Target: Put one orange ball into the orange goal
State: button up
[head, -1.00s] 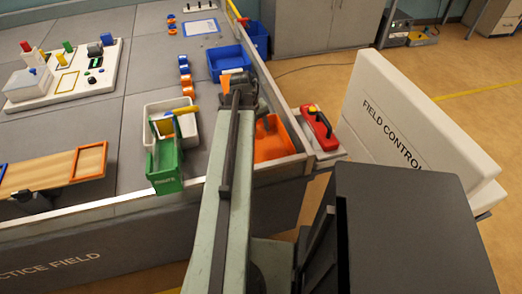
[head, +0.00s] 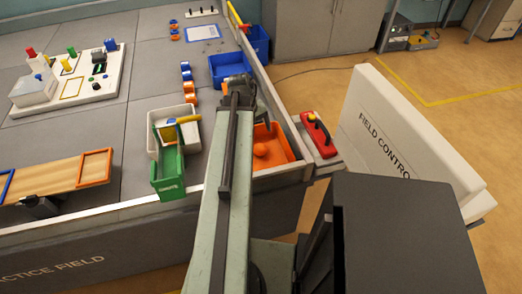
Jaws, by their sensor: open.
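One orange ball (head: 261,150) rests in a shallow orange tray (head: 287,146) at the near right corner of the field, just right of my arm. A wooden lane (head: 45,177) lies at the left, with an orange frame (head: 108,166) at its right end and a blue frame at its left end. I cannot tell whether the tray or the frame is the goal. My gripper (head: 238,90) is at the dark far end of my arm, beyond the tray and near the blue bin. It is open, and its fingers are mostly hidden. I see no ball in it.
A white bin (head: 155,113) with a green holder (head: 169,175) stands left of my arm. A blue bin (head: 221,66) lies beyond, with several blue and orange pieces beside it. A red box (head: 320,142) sits outside the field wall.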

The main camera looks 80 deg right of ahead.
jog(key=p+v, duration=0.2)
jog(key=v, duration=0.2)
jog(key=b+x, duration=0.7)
jog(key=x, duration=0.1)
jog(key=shift+s, duration=0.1)
jog(key=shift+r, duration=0.1)
jog(key=shift+a, duration=0.1)
